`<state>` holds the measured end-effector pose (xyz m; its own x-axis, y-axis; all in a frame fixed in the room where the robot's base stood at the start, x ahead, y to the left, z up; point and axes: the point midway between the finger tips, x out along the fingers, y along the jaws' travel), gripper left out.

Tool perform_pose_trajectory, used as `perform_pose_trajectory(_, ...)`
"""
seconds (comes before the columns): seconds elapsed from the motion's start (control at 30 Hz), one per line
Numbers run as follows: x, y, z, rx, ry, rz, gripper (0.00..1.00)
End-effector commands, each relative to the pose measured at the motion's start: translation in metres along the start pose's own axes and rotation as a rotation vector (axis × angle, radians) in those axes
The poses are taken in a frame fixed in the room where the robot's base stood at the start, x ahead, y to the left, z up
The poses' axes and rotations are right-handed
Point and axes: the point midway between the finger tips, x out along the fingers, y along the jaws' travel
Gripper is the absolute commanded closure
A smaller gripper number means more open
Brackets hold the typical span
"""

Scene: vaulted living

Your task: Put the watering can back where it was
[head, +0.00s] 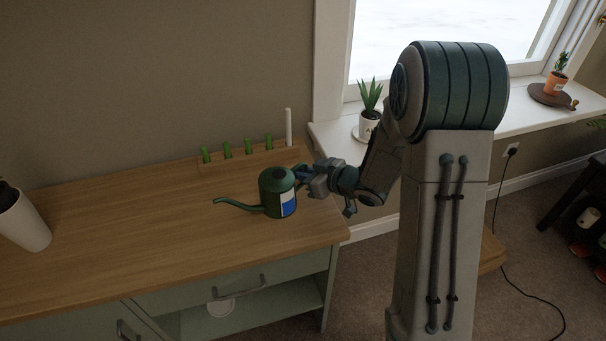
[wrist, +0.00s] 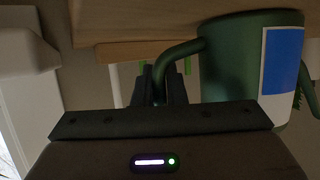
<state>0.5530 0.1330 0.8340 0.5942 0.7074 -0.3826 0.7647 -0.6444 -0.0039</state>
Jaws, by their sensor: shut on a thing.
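The green watering can (head: 270,190), with a blue and white label, is upright over the right part of the wooden cabinet top (head: 130,235). Its spout points left in the head view. My gripper (head: 303,175) is to its right and shut on its handle. In the wrist view the scene looks upside down; the can's body (wrist: 225,65) is at the right and its handle curves down between my fingers (wrist: 168,82). I cannot tell whether the can's base touches the top.
Behind the can is a wooden rack (head: 262,162) with several green pegs and a white stick (head: 289,128). A white plant pot (head: 22,222) stands at the left. A windowsill (head: 335,140) at the right bears a potted plant (head: 369,122). The middle of the top is clear.

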Motion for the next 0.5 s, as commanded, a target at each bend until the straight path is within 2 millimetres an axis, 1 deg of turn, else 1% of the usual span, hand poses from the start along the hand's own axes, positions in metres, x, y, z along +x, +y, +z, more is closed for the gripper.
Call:
perform_pose_trajectory(0.13,-0.0005,0.0003,-0.0024,-0.001,0.003,0.0,1.0)
perform_pose_trajectory(0.27,0.0008,0.0004,0.0011,0.0,0.003,0.0,1.0)
perform_pose_trajectory(0.3,0.001,0.0002,0.0024,-0.001,0.001,0.0,0.86)
perform_pose_trajectory(0.37,0.0006,0.0002,0.0015,-0.001,0.001,0.0,0.69)
perform_pose_trajectory(0.4,0.0006,0.0002,0.0014,-0.001,0.0,0.0,0.67)
perform_pose_trajectory(0.5,0.0006,0.0002,0.0014,-0.001,0.0,0.0,0.67)
